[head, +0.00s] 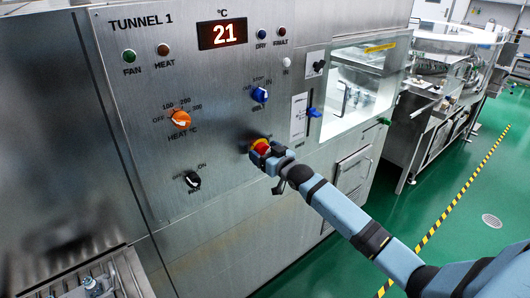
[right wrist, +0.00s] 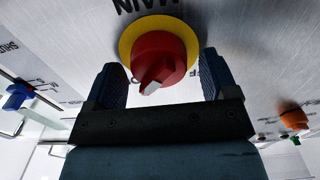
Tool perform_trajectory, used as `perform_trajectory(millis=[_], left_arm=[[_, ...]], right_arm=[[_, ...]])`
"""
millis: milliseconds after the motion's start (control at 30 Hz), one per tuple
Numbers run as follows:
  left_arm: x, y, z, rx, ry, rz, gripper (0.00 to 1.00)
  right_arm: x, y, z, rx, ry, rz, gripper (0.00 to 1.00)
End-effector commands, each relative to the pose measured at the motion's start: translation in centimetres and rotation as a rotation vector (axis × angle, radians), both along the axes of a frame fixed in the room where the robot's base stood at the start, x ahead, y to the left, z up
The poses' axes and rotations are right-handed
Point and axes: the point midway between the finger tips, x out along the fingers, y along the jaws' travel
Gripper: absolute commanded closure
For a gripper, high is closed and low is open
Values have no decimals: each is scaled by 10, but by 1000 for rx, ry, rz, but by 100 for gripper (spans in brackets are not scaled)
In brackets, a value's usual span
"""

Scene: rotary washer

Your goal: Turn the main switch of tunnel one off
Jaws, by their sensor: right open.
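The main switch is a red knob on a yellow disc on the TUNNEL 1 panel; in the head view the switch (head: 260,145) is partly covered by my right gripper (head: 268,156). In the right wrist view the switch (right wrist: 158,58) is large, with a white pointer mark toward the lower left of that picture. My right gripper (right wrist: 160,82) is open, one finger on each side of the red knob. A small gap shows between each finger and the knob. The lettering MAIN is upside down at the top edge there. My left gripper is not in view.
On the panel (head: 220,105) are an orange heat knob (head: 180,120), a blue belt knob (head: 260,95), a black knob (head: 193,180) and a blue lever (head: 314,112). The display (head: 222,34) reads 21. Open green floor (head: 455,225) lies to the right.

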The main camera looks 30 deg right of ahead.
Motion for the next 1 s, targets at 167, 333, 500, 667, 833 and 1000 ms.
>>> perform_trajectory(millis=[167, 333, 500, 667, 833, 1000], left_arm=[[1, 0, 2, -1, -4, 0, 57], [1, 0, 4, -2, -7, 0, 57], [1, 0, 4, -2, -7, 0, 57], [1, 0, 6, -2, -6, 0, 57], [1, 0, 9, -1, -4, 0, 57], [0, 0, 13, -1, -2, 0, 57]], right_arm=[[0, 0, 0, 0, 0, 0, 39], [0, 0, 0, 0, 0, 0, 67], [0, 0, 0, -8, -1, 0, 68], [0, 0, 1, -51, -4, 0, 68], [0, 0, 1, -147, -12, 0, 68], [-1, 1, 1, -289, -22, 0, 68]])
